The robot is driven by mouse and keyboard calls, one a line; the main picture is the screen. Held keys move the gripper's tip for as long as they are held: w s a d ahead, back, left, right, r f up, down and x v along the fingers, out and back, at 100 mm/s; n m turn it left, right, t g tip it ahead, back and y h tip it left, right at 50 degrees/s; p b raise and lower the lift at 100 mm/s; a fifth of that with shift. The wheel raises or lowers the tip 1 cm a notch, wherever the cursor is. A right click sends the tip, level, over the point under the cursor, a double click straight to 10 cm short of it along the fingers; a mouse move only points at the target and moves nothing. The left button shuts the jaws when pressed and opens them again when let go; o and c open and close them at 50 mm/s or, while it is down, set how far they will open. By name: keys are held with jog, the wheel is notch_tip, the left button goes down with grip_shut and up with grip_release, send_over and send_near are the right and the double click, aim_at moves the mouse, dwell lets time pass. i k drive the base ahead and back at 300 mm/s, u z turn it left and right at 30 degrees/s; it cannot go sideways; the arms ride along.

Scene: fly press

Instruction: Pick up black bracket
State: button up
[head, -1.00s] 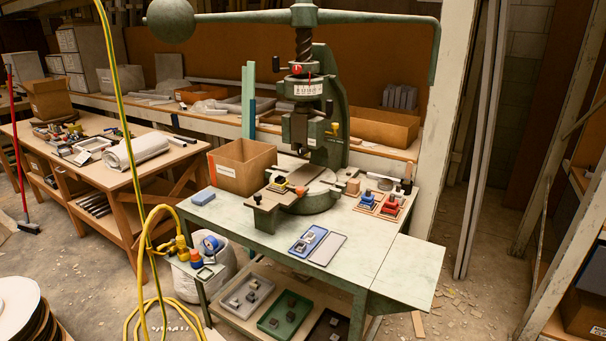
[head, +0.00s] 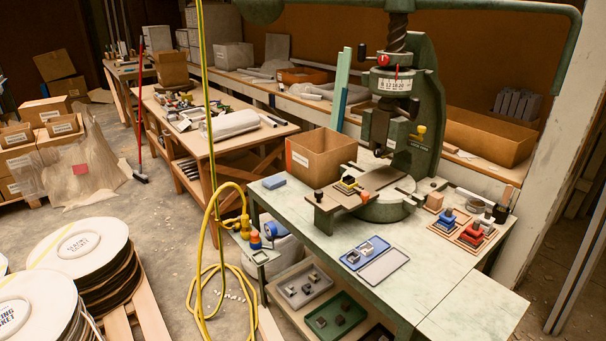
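I cannot single out a black bracket with certainty. Small dark grey parts (head: 368,248) lie in the blue tray on the green press table (head: 425,270). More dark parts lie on the lower shelf, in a grey tray (head: 291,299) and a green tray (head: 347,328). A dark tray (head: 378,337) beside them is cut by the bottom edge. A small dark-edged item (head: 262,257) sits on the little side stand, too small to make out. My gripper is not in view.
The green fly press (head: 410,110) stands on the table, with an open cardboard box (head: 318,158) to its left. A yellow hose (head: 207,240) hangs and coils on the floor left of the table. Stacked round discs (head: 85,250) on pallets stand at lower left.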

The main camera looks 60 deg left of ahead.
aim_at(348, 179)
jog(key=u, duration=1.75)
